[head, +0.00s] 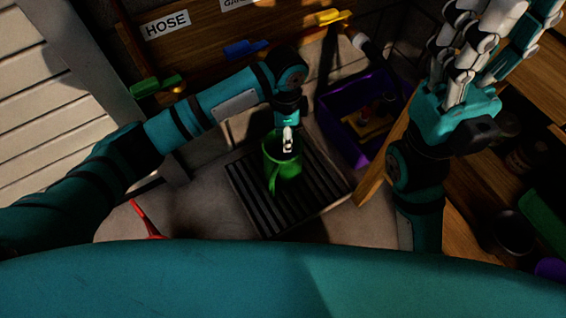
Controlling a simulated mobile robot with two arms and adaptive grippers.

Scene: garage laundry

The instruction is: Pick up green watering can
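The green watering can (285,168) stands upright on a dark slatted tray (317,195) in the middle of the head view. My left gripper (288,140) points down at the can's top opening, with its pale fingertips over or just inside the rim. The fingers are small and partly hidden, so I cannot tell whether they grip the can. My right gripper (487,45) is raised at the upper right, well away from the can, with its fingers apart and nothing seen between them.
A purple crate (340,103) with small items stands right behind the tray. A wooden edge (385,160) rises at the tray's right. A red tool (145,219) lies at the left. A wooden board (190,45) with a HOSE label stands at the back.

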